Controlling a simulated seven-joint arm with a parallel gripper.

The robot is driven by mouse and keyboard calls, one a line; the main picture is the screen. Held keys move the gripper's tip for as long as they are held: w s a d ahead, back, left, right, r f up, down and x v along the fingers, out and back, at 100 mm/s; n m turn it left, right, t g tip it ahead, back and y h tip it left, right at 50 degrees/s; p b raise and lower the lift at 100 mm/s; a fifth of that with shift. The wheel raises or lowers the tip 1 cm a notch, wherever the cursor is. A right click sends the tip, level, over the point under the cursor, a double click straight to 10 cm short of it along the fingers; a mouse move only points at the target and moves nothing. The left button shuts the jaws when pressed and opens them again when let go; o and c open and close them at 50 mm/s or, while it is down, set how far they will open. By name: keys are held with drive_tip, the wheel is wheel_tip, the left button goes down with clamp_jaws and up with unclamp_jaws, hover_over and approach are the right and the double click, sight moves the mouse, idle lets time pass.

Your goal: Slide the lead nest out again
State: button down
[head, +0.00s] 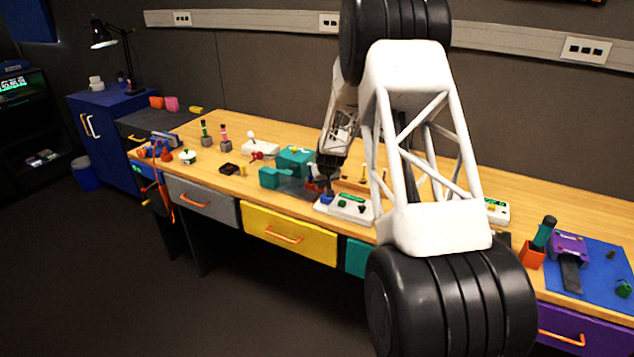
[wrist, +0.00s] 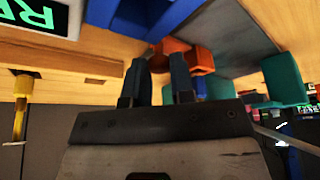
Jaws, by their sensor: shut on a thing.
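My gripper (head: 327,182) is low over the bench, between the teal fixture (head: 294,160) and a white panel box (head: 357,210). In the wrist view its two dark fingers (wrist: 160,80) stand a little apart, shut on a small red-orange piece (wrist: 168,46). Most of that piece is hidden by the fingers. I cannot tell for sure that it is the lead nest. A blue block (wrist: 132,18) is close beside the fingers, by the white box with a green display (wrist: 40,14). A grey plate (wrist: 222,32) lies on the other side.
The teal blocks (wrist: 283,80) stand close to the gripper. Several small tools and a white joystick base (head: 262,147) are to the left. A blue mat (head: 607,285) with a purple device is at the far right. My arm hides the middle right of the bench.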

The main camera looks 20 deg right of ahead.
drive_tip(key=shift+s+d, duration=0.35)
drive_tip(key=c, duration=1)
unclamp_jaws()
drive_tip(key=v, duration=0.7)
drive_tip(key=shift+r, duration=0.35)
drive_tip(key=shift+s, duration=0.15)
drive_tip(key=shift+r, duration=0.1)
